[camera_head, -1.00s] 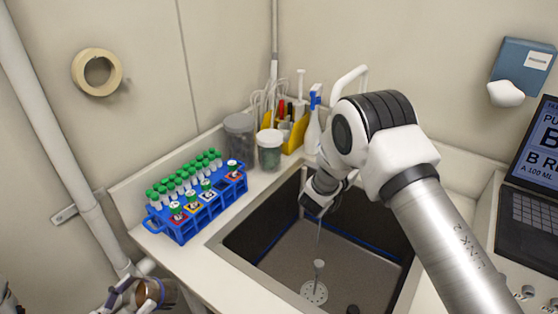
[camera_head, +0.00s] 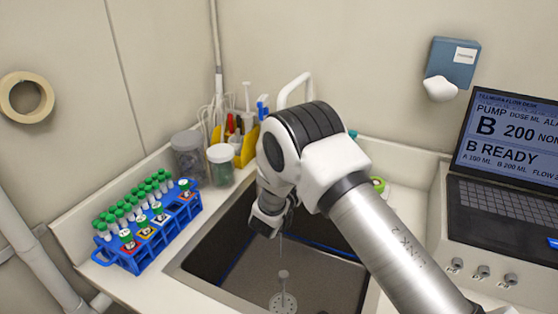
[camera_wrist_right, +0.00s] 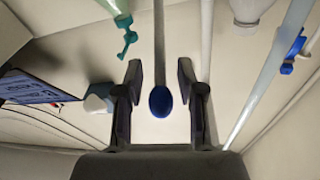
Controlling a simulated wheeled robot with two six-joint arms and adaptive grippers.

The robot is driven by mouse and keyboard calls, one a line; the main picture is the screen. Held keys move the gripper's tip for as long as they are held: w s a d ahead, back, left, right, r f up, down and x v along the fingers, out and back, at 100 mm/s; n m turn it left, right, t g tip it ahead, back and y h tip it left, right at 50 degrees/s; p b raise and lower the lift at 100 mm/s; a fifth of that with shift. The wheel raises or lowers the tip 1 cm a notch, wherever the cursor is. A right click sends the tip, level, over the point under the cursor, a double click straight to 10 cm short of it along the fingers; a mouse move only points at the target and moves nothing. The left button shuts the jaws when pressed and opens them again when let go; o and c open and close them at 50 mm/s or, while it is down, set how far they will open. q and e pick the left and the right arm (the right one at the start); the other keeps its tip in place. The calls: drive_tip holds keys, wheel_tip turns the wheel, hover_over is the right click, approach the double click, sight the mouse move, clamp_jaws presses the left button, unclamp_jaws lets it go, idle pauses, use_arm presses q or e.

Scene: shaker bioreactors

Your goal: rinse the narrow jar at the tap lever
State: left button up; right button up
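My right gripper (camera_head: 268,222) hangs over the dark sink (camera_head: 325,275), its fingertips partly hidden by the wrist. In the right wrist view it (camera_wrist_right: 160,85) is open, with a gap between its two fingers. The blue knob of the tap lever (camera_wrist_right: 160,101), at the end of a grey rod, shows in that gap; I cannot tell whether the fingers touch it. The white tap spout (camera_head: 296,84) rises behind my right arm. A thin vertical line, perhaps water, runs down below the gripper. My left gripper is out of view, and I cannot make out the narrow jar.
A blue rack (camera_head: 160,243) of green-capped tubes stands left of the sink. Two lidded jars, one grey-lidded (camera_head: 188,158) and one pale-lidded (camera_head: 221,166), stand behind it, beside a yellow holder (camera_head: 246,146). A laptop-like pump panel (camera_head: 512,165) is at the right.

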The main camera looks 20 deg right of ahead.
drive_tip(key=v, duration=1)
drive_tip(key=shift+a, duration=0.1)
